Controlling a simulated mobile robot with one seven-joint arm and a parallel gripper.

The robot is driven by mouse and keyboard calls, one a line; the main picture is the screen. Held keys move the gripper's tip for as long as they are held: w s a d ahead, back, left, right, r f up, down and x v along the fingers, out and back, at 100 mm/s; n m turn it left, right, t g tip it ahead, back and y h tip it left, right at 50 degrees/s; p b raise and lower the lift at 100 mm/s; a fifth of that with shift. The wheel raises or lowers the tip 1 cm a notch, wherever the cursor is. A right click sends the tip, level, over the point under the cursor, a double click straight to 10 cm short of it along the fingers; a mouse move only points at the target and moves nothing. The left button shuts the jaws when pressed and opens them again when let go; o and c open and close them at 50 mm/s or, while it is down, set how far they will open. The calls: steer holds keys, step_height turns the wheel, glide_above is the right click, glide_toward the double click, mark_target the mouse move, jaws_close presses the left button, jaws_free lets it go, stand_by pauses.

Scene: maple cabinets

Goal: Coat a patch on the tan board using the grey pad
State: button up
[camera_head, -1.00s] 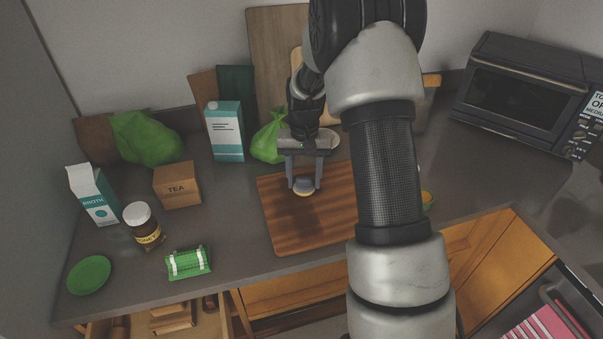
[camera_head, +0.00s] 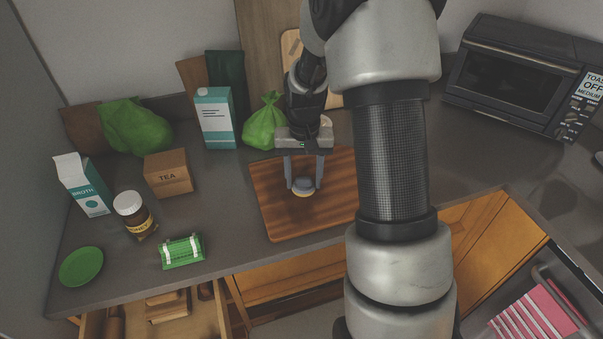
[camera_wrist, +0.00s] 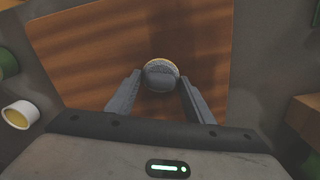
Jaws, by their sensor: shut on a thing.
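The board (camera_head: 268,212) is a brown striped wooden slab lying flat on the counter. The grey pad (camera_head: 303,184) is small and round with a pale yellowish lower rim. It sits low over the board's left half, and I cannot tell whether it touches the wood. My gripper (camera_head: 304,188) points down with its two fingers on either side of the pad, shut on it. In the wrist view the pad (camera_wrist: 161,75) shows between the fingertips over the board (camera_wrist: 80,45). Darker wood shows around the pad; I cannot tell shadow from coating. My arm hides the board's right side.
A honey jar (camera_head: 133,213) and green bundle (camera_head: 182,252) are nearer the front. A toaster oven (camera_head: 520,80) stands at right. An open drawer (camera_head: 205,318) juts below.

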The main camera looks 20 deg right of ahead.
steer(key=shift+s+r+b, duration=0.1)
steer(key=shift+s+b, duration=0.25)
steer(key=shift+s, duration=4.5)
steer(key=shift+d, duration=1.35)
steer(key=shift+w+p, duration=0.45)
steer(key=shift+w, duration=5.05)
steer(key=shift+w+p, duration=0.85)
steer(key=shift+w, duration=4.65)
steer(key=shift+d, duration=1.5)
steer(key=shift+s+f+b, duration=0.2)
steer(key=shift+s+b, duration=0.7)
steer(key=shift+s, duration=3.35)
steer(key=shift+s+r, duration=0.1)
steer(key=shift+s, duration=1.35)
